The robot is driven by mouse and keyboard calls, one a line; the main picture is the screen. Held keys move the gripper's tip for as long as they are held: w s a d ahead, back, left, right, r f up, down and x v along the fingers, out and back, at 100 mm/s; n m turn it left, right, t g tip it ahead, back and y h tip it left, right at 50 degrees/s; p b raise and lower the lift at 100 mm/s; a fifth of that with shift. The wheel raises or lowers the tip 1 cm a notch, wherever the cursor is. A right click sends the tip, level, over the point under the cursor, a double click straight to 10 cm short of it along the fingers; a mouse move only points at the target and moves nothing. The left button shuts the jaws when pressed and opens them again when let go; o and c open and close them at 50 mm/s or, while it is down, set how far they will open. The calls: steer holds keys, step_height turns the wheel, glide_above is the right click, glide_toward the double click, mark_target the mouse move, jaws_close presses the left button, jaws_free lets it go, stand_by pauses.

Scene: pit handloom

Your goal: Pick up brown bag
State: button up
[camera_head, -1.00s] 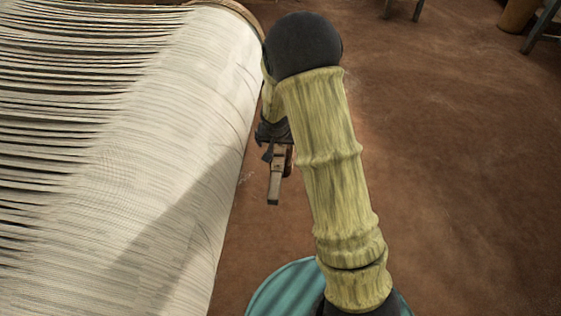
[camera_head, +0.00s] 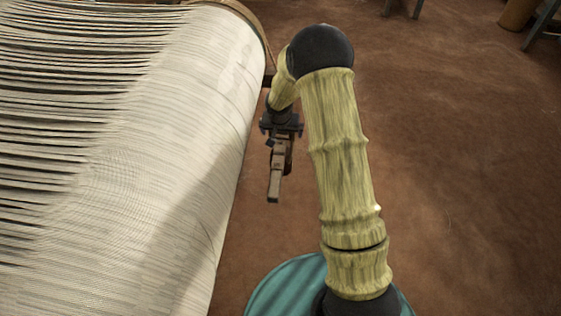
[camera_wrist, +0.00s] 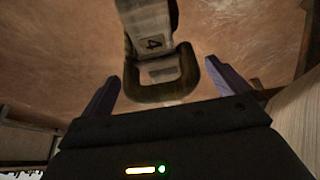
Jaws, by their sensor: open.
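My gripper (camera_head: 278,138) is open beside the right edge of the loom's cloth roll in the head view. In the wrist view its two purplish fingers (camera_wrist: 162,72) are spread, with a brown-grey object (camera_wrist: 160,90) between and beyond them. This object has a pale face marked "4" and a dark rounded loop at its near end. A long narrow brown piece (camera_head: 276,180), likely the same object, shows just below my gripper in the head view. I cannot tell whether this is the brown bag. No other bag is clear, and contact with the fingers cannot be told.
The loom's pale cloth roll and warp threads (camera_head: 175,150) fill the left side, close to my gripper. The reddish-brown floor (camera_head: 460,190) is open to the right. Furniture legs (camera_head: 540,30) and a brown container (camera_head: 518,12) stand at the far top right.

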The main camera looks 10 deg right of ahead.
steer(key=x, duration=0.3)
steer(key=shift+r, duration=0.1)
steer(key=shift+c, duration=0.2)
steer(key=shift+r, duration=0.1)
steer(key=c, duration=1.7)
steer(key=shift+r, duration=0.15)
steer(key=shift+r+p, duration=0.45)
steer(key=shift+r, duration=1.3)
steer(key=shift+s+d+f, duration=0.1)
steer(key=shift+s+d, duration=0.05)
steer(key=shift+d, duration=0.4)
steer(key=s+d+p, duration=0.1)
steer(key=s+d, duration=0.1)
steer(key=d, duration=0.6)
steer(key=s+d, duration=0.3)
steer(key=d, duration=0.5)
steer(key=shift+p, duration=0.35)
steer(key=shift+s, duration=0.1)
